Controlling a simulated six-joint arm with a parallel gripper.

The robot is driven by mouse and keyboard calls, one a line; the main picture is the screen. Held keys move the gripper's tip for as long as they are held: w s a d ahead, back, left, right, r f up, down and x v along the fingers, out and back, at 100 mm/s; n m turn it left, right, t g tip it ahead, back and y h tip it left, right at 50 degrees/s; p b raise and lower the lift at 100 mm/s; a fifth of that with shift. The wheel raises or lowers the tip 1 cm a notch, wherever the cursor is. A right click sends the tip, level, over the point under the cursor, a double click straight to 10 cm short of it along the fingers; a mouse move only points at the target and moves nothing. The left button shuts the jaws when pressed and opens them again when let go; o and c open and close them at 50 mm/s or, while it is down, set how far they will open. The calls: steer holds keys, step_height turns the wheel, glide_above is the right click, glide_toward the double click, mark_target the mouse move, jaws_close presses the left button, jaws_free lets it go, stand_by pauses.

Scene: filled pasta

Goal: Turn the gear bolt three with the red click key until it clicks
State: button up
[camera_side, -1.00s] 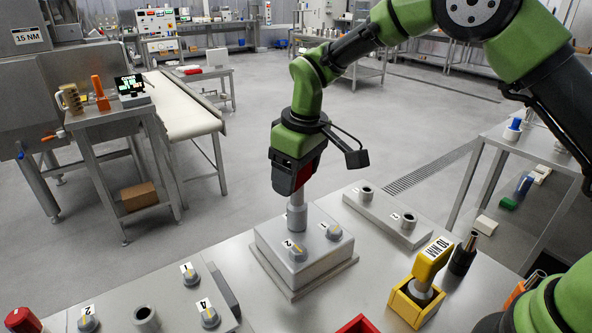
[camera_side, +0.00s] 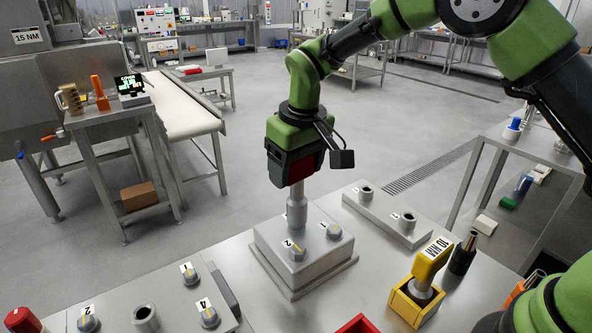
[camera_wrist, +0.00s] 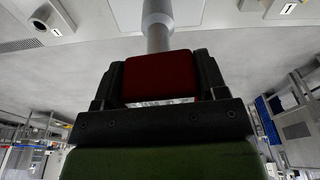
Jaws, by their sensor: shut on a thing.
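The red click key (camera_wrist: 160,78) is held with its handle between my gripper's fingers, and its grey shaft (camera_side: 297,205) points down. The shaft's lower end stands on the back part of the grey gear block (camera_side: 313,268). The bolt beneath it is hidden, so I cannot read its number. Two other bolts show on the block's top, one marked 2 (camera_side: 297,253) and one marked 1 (camera_side: 334,232). My gripper (camera_side: 298,178) is shut on the key, above the block. The wrist view shows a dark finger on each side of the red handle.
A yellow 10 NM key (camera_side: 432,260) stands in a yellow holder to the right. A grey plate with two sockets (camera_side: 385,217) lies behind the block. Numbered bolts (camera_side: 209,316) stand at front left. A red bin (camera_side: 358,325) shows at the bottom edge.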

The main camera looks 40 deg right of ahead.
steer(key=shift+r, duration=2)
